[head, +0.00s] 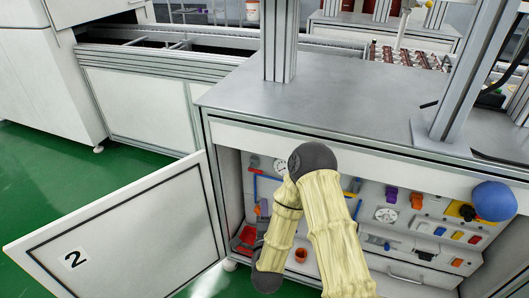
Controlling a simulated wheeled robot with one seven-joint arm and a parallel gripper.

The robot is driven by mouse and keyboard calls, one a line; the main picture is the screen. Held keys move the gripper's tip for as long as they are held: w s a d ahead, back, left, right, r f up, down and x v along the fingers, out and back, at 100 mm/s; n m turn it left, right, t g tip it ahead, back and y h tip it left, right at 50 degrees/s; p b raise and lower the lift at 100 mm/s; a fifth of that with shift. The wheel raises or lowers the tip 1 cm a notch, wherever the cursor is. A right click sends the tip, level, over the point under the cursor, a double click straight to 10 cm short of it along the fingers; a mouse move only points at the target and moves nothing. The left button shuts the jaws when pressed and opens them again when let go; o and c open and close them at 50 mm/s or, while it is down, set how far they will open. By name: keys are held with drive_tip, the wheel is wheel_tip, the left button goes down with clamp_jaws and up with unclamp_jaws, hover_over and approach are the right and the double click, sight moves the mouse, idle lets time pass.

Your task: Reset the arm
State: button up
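My arm (336,230), cream-coloured with dark grey joints, is folded in front of the open cabinet. Its elbow joint (313,157) is at the top, just below the front edge of the grey worktop. From there the forearm (280,222) slopes down to a dark joint (268,281) near the bottom of the picture. I cannot make out my gripper's fingers, so whether it holds anything does not show. The arm hides part of the cabinet's inner panel.
The cabinet door (130,235), marked 2, stands open at the left. The inner panel (345,207) carries dials, coloured switches and blue pipes. A blue ball (494,201) is at the right. Metal posts (281,40) rise from the worktop (350,95). Green floor (40,165) is clear at left.

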drive_tip(key=d+r+n+g+y+p, duration=0.1)
drive_tip(key=d+r+n+g, duration=0.5)
drive_tip(key=n, duration=0.4)
drive_tip(key=s+d+r+n+g+h+p, duration=0.1)
drive_tip(key=s+d+r+n+g, duration=0.35)
drive_tip(key=s, duration=0.45)
drive_tip(key=s+d+r+n+g+h+p, duration=0.1)
drive_tip(key=s+d+r+n+g, duration=0.3)
drive_tip(key=s, duration=0.6)
wheel_tip(320, 180, up, 36)
drive_tip(key=d+p, duration=0.1)
drive_tip(key=p, duration=3.6)
drive_tip(key=shift+w+d+m+g, duration=0.15)
drive_tip(key=shift+w+m+g, duration=0.2)
drive_tip(key=shift+m+g, duration=0.1)
